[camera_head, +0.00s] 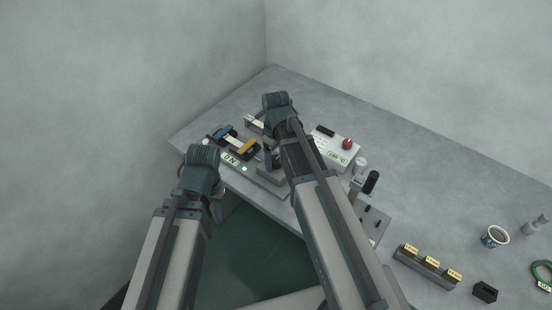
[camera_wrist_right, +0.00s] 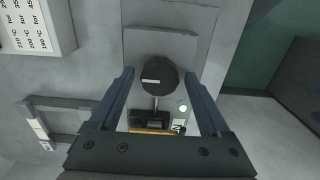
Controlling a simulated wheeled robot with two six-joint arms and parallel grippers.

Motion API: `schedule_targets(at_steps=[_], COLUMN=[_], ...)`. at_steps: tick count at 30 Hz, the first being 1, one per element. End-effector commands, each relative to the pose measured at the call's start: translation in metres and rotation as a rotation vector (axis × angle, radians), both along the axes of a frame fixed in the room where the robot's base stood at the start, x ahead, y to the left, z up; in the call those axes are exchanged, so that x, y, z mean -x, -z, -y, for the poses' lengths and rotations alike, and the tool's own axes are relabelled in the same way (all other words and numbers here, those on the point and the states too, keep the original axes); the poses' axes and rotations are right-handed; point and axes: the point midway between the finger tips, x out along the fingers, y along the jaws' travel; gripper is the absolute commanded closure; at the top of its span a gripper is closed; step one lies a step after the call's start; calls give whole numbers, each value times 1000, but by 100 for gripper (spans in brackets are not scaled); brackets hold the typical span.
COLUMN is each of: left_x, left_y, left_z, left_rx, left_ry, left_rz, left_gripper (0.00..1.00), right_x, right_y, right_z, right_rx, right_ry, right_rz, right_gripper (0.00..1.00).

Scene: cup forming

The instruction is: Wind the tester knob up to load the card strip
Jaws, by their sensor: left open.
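The tester (camera_head: 270,178) is a grey bench unit with blue and yellow parts, an "ON" label and a green light. Its black round knob (camera_wrist_right: 158,77) has a white mark and shows in the right wrist view; my right arm hides it in the head view. My right gripper (camera_wrist_right: 158,73) is open, with one finger on each side of the knob and narrow gaps showing. My left gripper (camera_head: 217,209) hangs near the table's front left edge, open and apart from the tester. I cannot make out the card strip with certainty.
A white control box (camera_head: 337,152) with a red button stands right of the tester. Further right are a grey block with several yellow-labelled pieces (camera_head: 431,262), a small black block (camera_head: 485,291), a cup (camera_head: 495,236) and a green ring (camera_head: 543,272). The back right tabletop is clear.

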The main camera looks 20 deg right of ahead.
Motion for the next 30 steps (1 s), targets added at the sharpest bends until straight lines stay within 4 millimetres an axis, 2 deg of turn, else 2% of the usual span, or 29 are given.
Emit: schedule_targets(at_steps=[1,12,13,22,30], left_x=[0,0,0,0,0], left_y=[0,0,0,0,0], left_z=[0,0,0,0,0], left_rx=[0,0,0,0,0], left_ry=[0,0,0,0,0], left_rz=[0,0,0,0,0], left_gripper=[50,50,50,50,50], right_x=[0,0,0,0,0], right_y=[0,0,0,0,0], right_z=[0,0,0,0,0], right_rx=[0,0,0,0,0], right_ry=[0,0,0,57,251], right_rz=[0,0,0,0,0], right_gripper=[30,97,100,100,100])
